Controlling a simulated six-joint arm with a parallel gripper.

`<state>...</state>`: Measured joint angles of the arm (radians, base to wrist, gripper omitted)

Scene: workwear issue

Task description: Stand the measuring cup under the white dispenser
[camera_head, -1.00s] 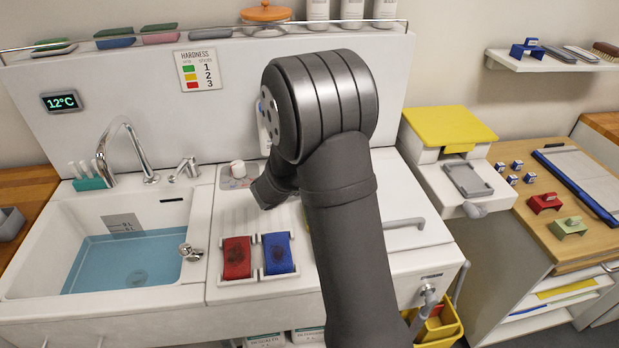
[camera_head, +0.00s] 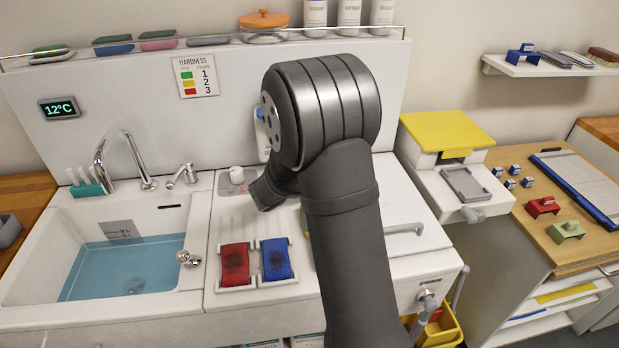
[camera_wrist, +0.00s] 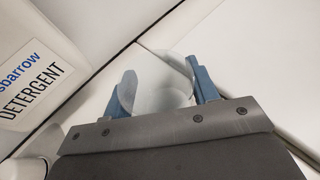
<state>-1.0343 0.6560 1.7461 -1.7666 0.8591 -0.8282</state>
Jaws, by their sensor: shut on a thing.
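The measuring cup (camera_wrist: 160,72) is clear and shows in the wrist view between the two blue fingers of my gripper (camera_wrist: 165,86), which is shut on it. I cannot tell whether its base touches the pale surface beyond. The white dispenser (camera_wrist: 38,62), labelled DETERGENT, is close at the left of the wrist view, beside the cup. In the head view the dispenser (camera_head: 262,138) is on the white back panel, partly hidden by my arm. My gripper and the cup are hidden behind my arm there.
A sink with blue water (camera_head: 125,268) is at the left, with a curved tap (camera_head: 128,150). Red (camera_head: 235,265) and blue (camera_head: 276,259) pads sit in front of my arm's wrist. A knob (camera_head: 236,174) stands near the panel. A yellow-lidded unit (camera_head: 445,130) is at the right.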

